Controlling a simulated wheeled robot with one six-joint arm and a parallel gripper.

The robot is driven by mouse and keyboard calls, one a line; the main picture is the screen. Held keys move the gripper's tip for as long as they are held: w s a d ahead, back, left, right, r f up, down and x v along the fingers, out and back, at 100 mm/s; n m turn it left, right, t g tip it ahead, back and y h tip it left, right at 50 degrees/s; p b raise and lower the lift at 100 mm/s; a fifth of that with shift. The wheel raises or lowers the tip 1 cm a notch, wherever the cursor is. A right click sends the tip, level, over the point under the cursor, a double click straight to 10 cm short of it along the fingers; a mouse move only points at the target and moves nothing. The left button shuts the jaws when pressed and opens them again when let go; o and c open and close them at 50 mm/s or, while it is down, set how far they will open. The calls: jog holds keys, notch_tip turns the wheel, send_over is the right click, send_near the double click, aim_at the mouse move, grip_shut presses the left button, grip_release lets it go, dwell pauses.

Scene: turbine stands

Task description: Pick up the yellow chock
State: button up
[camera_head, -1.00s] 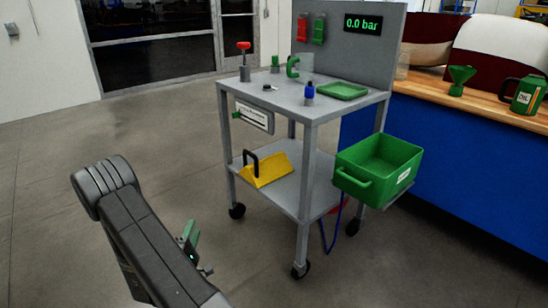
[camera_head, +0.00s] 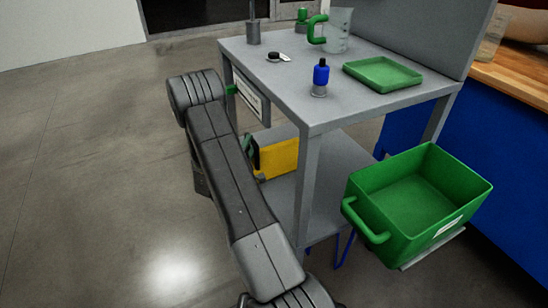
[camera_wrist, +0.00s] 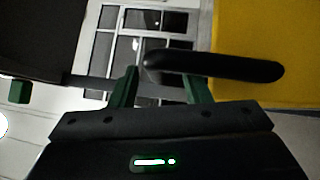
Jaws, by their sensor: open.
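The yellow chock (camera_head: 279,159) stands on the lower shelf of the grey cart, partly hidden by my arm in the head view. In the wrist view the yellow chock (camera_wrist: 265,45) fills the upper right. Its black bar handle (camera_wrist: 215,66) reaches leftward from it, with its end in the gap between my fingertips. My gripper (camera_wrist: 160,85) is open, with green fingers on either side of that end. The handle overlaps the right fingertip in the picture; I cannot tell whether they touch. In the head view my gripper (camera_head: 248,150) is mostly hidden behind my arm, beside the chock.
The cart's top (camera_head: 300,75) lies above the shelf (camera_head: 283,200), and a front leg (camera_head: 308,190) stands right of the chock. A green bin (camera_head: 400,230) hangs at the cart's right side. A blue bottle (camera_head: 320,76) and green tray (camera_head: 382,74) are on top. Floor at left is clear.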

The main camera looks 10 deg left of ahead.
jog(key=w, duration=0.1)
jog(key=w+b, duration=0.1)
jog(key=w+r, duration=0.1)
jog(key=w, duration=0.1)
jog(key=shift+w+d, duration=0.1)
jog(key=shift+d, duration=0.2)
jog(key=shift+c, duration=0.2)
grip_shut()
